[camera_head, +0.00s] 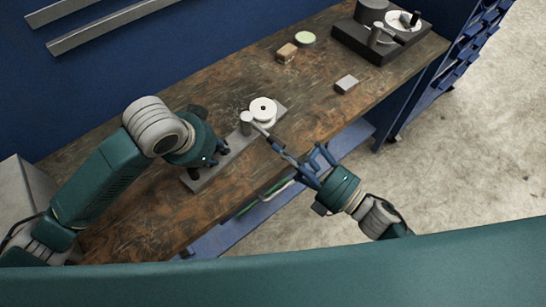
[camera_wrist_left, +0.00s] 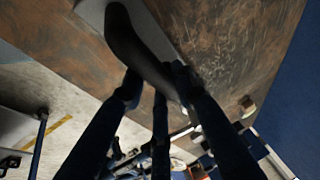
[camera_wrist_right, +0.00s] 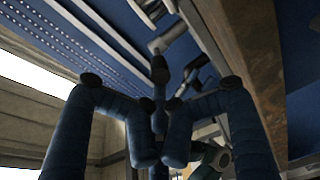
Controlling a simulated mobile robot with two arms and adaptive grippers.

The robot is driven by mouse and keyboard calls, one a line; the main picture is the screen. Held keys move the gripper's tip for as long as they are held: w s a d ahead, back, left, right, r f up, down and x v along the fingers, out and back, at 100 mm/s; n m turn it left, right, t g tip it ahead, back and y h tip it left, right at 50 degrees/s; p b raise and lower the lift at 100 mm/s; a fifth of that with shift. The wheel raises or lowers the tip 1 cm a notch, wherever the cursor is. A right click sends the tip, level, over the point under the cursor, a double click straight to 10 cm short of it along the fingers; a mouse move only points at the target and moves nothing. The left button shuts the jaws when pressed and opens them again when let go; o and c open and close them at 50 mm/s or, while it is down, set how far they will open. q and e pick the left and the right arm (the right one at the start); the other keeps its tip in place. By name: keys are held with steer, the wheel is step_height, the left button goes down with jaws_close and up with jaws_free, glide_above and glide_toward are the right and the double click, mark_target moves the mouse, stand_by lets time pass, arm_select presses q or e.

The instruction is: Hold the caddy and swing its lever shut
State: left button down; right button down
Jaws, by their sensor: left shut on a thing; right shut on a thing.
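The caddy has a long grey base (camera_head: 196,181) on the wooden bench, with a grey post and a white disc (camera_head: 263,108) at its far end. Its lever (camera_head: 262,131) reaches from the post out over the bench's front edge. My left gripper (camera_head: 217,158) is at the base's near end. In the left wrist view it is shut around a dark curved handle (camera_wrist_left: 130,42) above the grey base (camera_wrist_left: 158,30). My right gripper (camera_head: 306,163) is shut on the lever's outer end, beyond the front edge. The exact contact is partly hidden by the fingers.
A blue lower shelf (camera_head: 345,142) is underneath. The bench right of the caddy is mostly clear.

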stand_by(0.8)
steer(key=s+d, duration=0.2)
steer(key=s, duration=0.9)
steer(key=shift+s, duration=0.3)
steer(key=shift+r, duration=0.1)
